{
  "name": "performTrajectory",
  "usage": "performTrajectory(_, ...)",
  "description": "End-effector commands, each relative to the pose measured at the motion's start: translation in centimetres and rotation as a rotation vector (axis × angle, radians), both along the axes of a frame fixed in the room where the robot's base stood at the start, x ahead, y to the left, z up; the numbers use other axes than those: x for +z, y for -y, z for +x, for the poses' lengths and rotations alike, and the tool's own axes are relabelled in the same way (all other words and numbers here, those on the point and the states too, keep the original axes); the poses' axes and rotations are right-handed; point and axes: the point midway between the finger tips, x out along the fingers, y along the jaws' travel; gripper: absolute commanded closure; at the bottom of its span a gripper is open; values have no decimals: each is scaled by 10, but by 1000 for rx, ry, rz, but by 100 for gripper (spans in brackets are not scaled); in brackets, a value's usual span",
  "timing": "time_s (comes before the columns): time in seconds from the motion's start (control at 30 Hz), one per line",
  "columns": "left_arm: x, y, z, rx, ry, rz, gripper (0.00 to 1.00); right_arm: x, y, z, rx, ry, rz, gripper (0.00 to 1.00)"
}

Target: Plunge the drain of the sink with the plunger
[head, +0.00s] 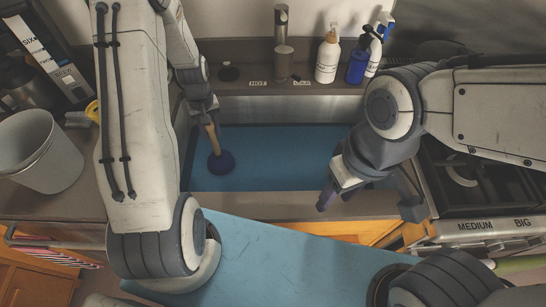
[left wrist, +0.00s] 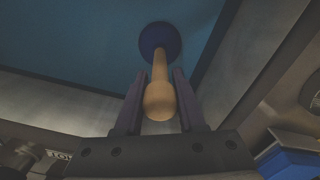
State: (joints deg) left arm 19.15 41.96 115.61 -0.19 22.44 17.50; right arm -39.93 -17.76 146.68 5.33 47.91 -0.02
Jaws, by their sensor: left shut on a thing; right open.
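The plunger has a pale wooden handle and a dark blue cup (head: 221,163); it stands tilted inside the left part of the sink (head: 290,150). My left gripper (head: 212,112) is shut on the upper handle. In the left wrist view, the fingers (left wrist: 158,105) lie on both sides of the wooden handle (left wrist: 159,98), with the cup (left wrist: 160,41) beyond. I cannot tell whether the cup touches the blue sink floor. No drain shows; the cup may hide it. My right gripper (head: 326,196) is open and empty near the sink's front right corner.
A faucet (head: 281,35) stands behind the sink, with a white soap bottle (head: 328,58) and a blue bottle (head: 357,64) to its right. A grey bucket (head: 40,150) is at left. A stove (head: 490,195) is at right. The sink's middle is clear.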

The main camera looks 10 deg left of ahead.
Motion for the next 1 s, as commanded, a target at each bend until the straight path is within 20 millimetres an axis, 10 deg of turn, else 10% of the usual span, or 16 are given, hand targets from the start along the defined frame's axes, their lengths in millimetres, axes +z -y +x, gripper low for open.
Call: performTrajectory(1.0,-10,0,1,0,1,1,100,-7,0,0,0,0,0,50)
